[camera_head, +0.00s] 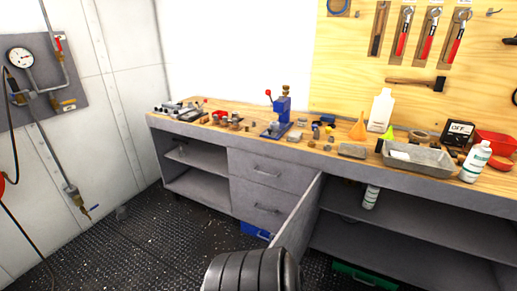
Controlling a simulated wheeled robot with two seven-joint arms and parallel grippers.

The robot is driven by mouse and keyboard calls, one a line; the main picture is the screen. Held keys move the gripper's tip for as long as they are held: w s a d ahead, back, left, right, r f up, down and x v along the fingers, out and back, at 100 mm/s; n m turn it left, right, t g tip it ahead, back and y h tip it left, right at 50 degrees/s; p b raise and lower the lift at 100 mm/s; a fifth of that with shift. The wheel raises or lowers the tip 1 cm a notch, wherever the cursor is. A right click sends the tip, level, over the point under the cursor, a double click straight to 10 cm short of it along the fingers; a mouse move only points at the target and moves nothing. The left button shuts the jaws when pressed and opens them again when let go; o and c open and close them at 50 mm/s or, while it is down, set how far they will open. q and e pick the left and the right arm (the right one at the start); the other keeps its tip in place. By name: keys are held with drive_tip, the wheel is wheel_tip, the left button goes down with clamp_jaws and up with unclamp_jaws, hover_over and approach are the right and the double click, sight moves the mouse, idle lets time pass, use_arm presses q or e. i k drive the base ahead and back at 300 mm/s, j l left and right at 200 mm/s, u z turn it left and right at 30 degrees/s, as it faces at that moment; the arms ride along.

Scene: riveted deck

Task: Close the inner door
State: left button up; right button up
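A grey cabinet door (300,221) under the workbench stands open. It swings out toward me from beside the drawers, at the left side of the right-hand compartment (415,225). The compartment's inside and shelf show openly to the right of it. A black ribbed form at the bottom edge of the view covers the door's lower near part; I cannot tell what it is. No second door shows in the view. Neither of my grippers is in view.
The wooden-topped workbench (250,112) carries a blue press (280,112), a metal tray (420,161), bottles and small parts. A white bottle (371,196) and a green case (364,277) are in the compartment.

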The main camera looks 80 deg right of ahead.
sight(294, 235)
drive_tip(key=i+l+z, duration=0.1)
drive_tip(key=z, duration=0.4)
drive_tip(key=i+z, duration=0.3)
drive_tip(key=z, duration=0.15)
drive_tip(key=i+z, duration=0.2)
drive_tip(key=z, duration=0.3)
drive_tip(key=i+j+z, duration=0.15)
drive_tip(key=z, duration=0.3)
drive_tip(key=i+j+z, duration=0.15)
drive_tip(key=z, duration=0.35)
drive_tip(key=i+z, duration=0.2)
drive_tip(key=z, duration=0.25)
drive_tip(key=i+z, duration=0.2)
drive_tip(key=z, duration=0.3)
drive_tip(key=i+j+z, duration=0.2)
drive_tip(key=z, duration=0.25)
drive_tip(key=i+j+z, duration=0.15)
drive_tip(key=z, duration=0.3)
drive_tip(key=i+j+z, duration=0.1)
drive_tip(key=j+z, duration=0.35)
drive_tip(key=k+j, duration=0.15)
drive_tip(key=j, duration=0.2)
drive_tip(key=k+j+z, duration=0.1)
drive_tip(key=j, duration=0.2)
drive_tip(key=k+j, duration=0.2)
drive_tip(key=j, duration=0.15)
drive_tip(key=k+j+z, duration=0.1)
drive_tip(key=j, duration=0.2)
